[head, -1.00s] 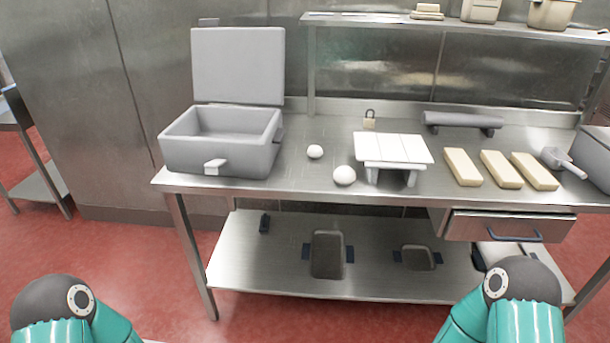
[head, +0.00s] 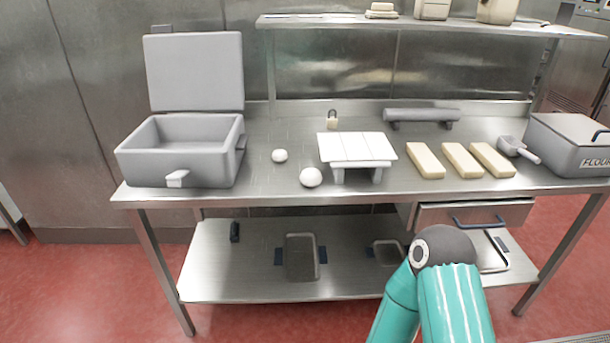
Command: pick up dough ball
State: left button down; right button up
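Two white dough balls lie on the steel table in the head view. The smaller dough ball (head: 280,156) is farther back, right of the open grey box. The larger dough ball (head: 311,177) is nearer the front edge, just left of the small white slatted stand. Neither ball is touched by anything of mine. One teal arm of mine shows at the bottom right, below the table's front edge. Neither gripper is in view, so their state is hidden.
The grey box (head: 178,168) stands open at the left. The white slatted stand (head: 356,147), pale blocks (head: 425,161), a scoop (head: 518,149) and a flour bin (head: 572,150) fill the right. The steel table (head: 225,196) has free room around the balls. A drawer (head: 473,214) hangs below.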

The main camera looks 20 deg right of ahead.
aim_at(311, 178)
jog(key=i, duration=0.9)
